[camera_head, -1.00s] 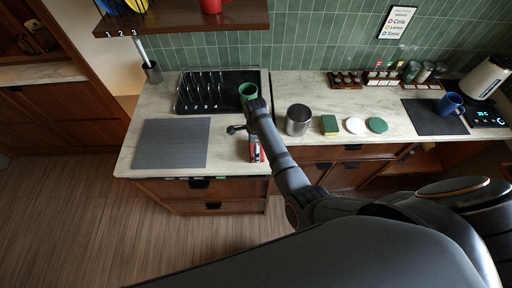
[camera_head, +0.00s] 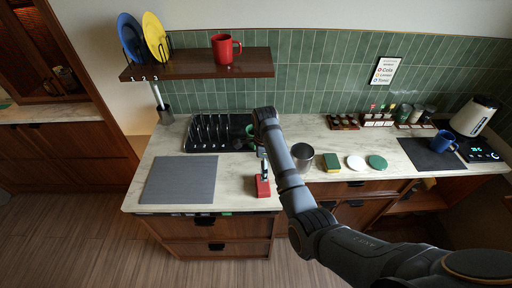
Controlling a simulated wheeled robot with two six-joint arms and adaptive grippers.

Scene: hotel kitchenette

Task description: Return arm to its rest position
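My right arm comes in from the lower right and reaches over the counter. Its wrist (camera_head: 265,118) is in front of the green mug, and the gripper (camera_head: 263,153) appears to hang below it, seen small and partly hidden by the arm. I cannot make out whether its fingers are open or shut. The green mug (camera_head: 250,130) stands at the right end of the black dish rack (camera_head: 190,145), mostly hidden. A red object (camera_head: 263,186) with a dark and pale upper part sits at the counter's front edge, just below the gripper. My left gripper is not in view.
A wall shelf (camera_head: 195,66) above holds a blue plate (camera_head: 130,38), a yellow plate (camera_head: 155,38) and a red mug (camera_head: 224,48). A steel canister (camera_head: 303,158), sponge (camera_head: 331,162) and two round discs are right of the arm. The grey mat (camera_head: 180,180) is bare.

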